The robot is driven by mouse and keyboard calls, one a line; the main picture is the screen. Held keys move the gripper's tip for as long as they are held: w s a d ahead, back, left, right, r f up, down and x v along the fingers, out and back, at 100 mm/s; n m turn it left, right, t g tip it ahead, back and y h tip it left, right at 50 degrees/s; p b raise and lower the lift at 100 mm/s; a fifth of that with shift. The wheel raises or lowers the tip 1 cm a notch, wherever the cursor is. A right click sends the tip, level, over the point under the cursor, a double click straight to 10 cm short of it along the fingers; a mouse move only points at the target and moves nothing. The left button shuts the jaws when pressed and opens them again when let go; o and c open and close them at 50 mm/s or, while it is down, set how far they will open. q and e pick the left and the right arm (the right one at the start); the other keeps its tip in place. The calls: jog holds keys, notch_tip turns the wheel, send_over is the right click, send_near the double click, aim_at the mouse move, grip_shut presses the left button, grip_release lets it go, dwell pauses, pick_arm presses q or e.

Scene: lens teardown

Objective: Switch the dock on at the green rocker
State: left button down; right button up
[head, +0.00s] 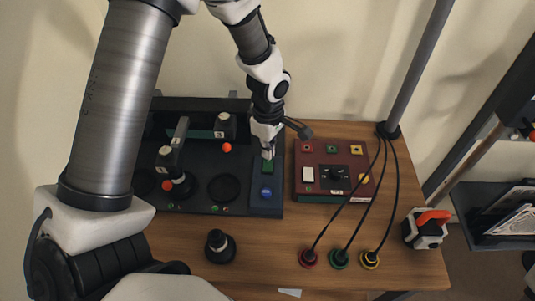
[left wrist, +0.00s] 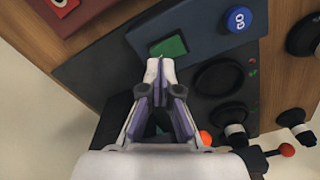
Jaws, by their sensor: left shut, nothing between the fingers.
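The green rocker (head: 268,167) sits on the right-hand strip of the dark dock (head: 198,208), above a round blue button (head: 267,193). My left gripper (head: 268,155) is shut and empty, pointing down at the upper end of the rocker. In the left wrist view the fingertips (left wrist: 160,64) lie right beside the green rocker (left wrist: 169,47); whether they touch it I cannot tell. The blue button (left wrist: 238,19) shows at the upper right there. My right gripper is not in view.
A red box (head: 309,190) with buttons stands right of the dock. Black cables run to red, green and yellow plugs (head: 340,259) at the front right. A black knob-shaped part (head: 219,246) stands on the table in front of the dock. An orange-handled item (head: 427,228) is at the right edge.

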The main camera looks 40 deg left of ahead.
aim_at(268, 162)
pick_arm(q)
jog(key=shift+f+b, duration=1)
jog(key=shift+f, duration=0.25)
dwell(0.8)
jog(key=shift+r, duration=0.1)
notch_tip(268, 162, up, 7)
jog(key=p, duration=0.5)
jog(key=shift+p, duration=0.35)
